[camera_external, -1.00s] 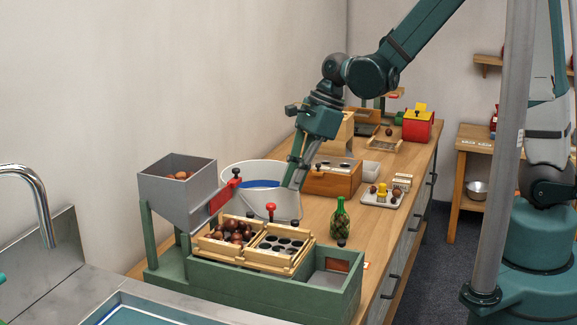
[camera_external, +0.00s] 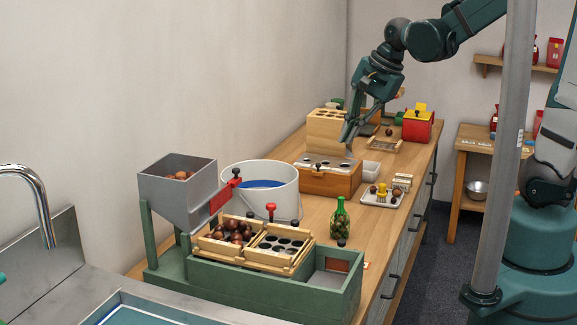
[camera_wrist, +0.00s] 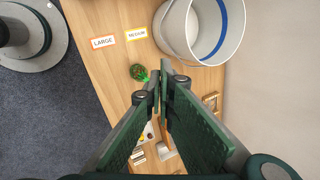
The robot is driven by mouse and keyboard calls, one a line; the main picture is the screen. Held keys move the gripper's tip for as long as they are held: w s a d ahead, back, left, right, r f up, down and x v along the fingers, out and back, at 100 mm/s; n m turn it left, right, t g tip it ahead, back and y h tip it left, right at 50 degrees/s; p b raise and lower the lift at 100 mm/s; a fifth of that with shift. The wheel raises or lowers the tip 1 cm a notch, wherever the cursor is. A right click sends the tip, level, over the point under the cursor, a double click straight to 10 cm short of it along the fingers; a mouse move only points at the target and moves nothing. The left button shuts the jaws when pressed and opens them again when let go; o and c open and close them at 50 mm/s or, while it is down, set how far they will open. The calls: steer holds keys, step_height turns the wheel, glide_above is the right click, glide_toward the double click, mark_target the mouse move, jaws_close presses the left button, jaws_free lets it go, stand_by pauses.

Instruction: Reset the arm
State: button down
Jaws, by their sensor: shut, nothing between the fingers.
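My gripper (camera_external: 347,138) is shut and empty. In the external view it hangs in the air in front of the pale wooden block with holes (camera_external: 327,128) and over the wooden box with a holed top (camera_external: 330,176). In the wrist view its two green fingers (camera_wrist: 162,68) come together at the tips, with nothing between them.
A white bucket with a blue band (camera_external: 262,184) stands left of my gripper. A grey hopper (camera_external: 177,185) and a green sorting bench (camera_external: 340,292) with chestnut trays stand in front. A green bottle (camera_external: 339,218) stands nearby. A metal post (camera_external: 505,150) rises at the right.

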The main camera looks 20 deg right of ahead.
steer(key=s+d+r+n+t+h, duration=0.1)
steer(key=s+d+r+n, duration=0.1)
steer(key=d, duration=0.5)
steer(key=s+d+r+n+t+h, duration=0.1)
steer(key=s+d+r+n, duration=0.2)
steer(key=d, duration=0.5)
steer(key=s+d+r+n+t+h, duration=0.1)
steer(key=s+d+r+n+t, duration=0.1)
steer(key=d+n, duration=0.4)
steer(key=shift+s+d+r+h, duration=0.2)
steer(key=shift+s+d+h, duration=0.1)
steer(key=shift+s+d, duration=0.55)
